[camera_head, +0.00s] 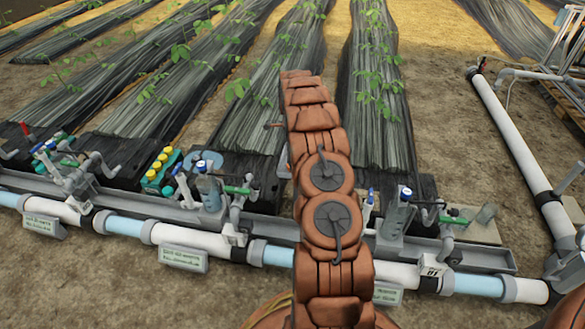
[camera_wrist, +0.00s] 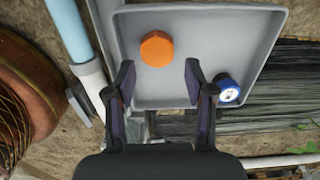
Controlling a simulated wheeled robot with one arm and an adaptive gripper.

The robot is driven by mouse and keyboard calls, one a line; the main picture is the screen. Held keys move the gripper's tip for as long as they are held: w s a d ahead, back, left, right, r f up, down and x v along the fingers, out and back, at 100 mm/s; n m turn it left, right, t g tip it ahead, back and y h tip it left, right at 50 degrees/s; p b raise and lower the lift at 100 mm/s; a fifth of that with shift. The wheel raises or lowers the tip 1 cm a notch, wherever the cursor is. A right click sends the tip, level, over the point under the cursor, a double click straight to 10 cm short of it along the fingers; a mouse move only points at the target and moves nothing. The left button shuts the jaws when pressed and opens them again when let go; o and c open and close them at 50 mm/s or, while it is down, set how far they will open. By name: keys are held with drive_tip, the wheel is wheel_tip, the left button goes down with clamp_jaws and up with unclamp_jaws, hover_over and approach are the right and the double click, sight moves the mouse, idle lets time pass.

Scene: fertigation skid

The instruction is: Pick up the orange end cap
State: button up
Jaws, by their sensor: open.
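The orange end cap (camera_wrist: 156,48) shows in the wrist view as a faceted orange disc. It lies in a shallow grey tray (camera_wrist: 205,18), near the tray's left side. My gripper (camera_wrist: 158,76) is open and empty above the tray. The cap appears just ahead of the gap between the two fingertips and apart from both. How high the fingers are above it is hard to tell. In the head view my arm covers the middle, and I cannot make out the cap or the gripper there.
A blue-rimmed round item (camera_wrist: 226,88) lies by the tray's right edge, close to my right finger. A white and blue pipe (camera_head: 125,225) runs along the front of the skid. Yellow-capped bottles (camera_head: 160,170) stand on the left. Black-covered plant rows (camera_head: 375,100) lie behind.

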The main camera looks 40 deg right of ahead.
wheel_tip(320, 180, down, 5)
drive_tip(key=shift+a+f+b, duration=0.1)
drive_tip(key=shift+a+b, duration=0.05)
drive_tip(key=shift+b, duration=1.1)
drive_tip(key=c, duration=0.6)
